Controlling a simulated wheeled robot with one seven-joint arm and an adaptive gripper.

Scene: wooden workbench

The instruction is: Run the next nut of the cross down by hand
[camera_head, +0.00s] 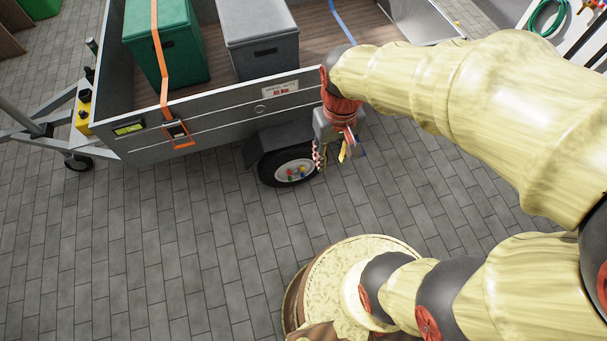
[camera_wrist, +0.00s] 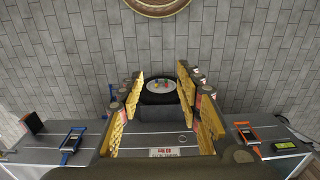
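The trailer wheel (camera_head: 262,170) stands under the side of the trailer, with a pale hub (camera_head: 285,168). Several small coloured nuts (camera_head: 291,174) sit on the hub, red, green, yellow and blue among them. How far each is threaded is too small to tell. My gripper (camera_head: 334,153) is beside the wheel, to its upper right in the head view, apart from the nuts. In the wrist view my gripper (camera_wrist: 160,78) is open, its yellow-padded fingers wide apart with nothing between the pads. The wheel (camera_wrist: 155,98) and its coloured nuts (camera_wrist: 161,84) show beyond, between the fingers.
The grey trailer side (camera_head: 220,105) rises above the wheel. A dark mudguard (camera_head: 256,146) covers the wheel's top. A green box (camera_head: 165,45) and a grey box (camera_head: 258,40) stand in the trailer bed. An orange strap buckle (camera_head: 178,132) hangs on the side. The paving (camera_head: 150,230) in front is clear.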

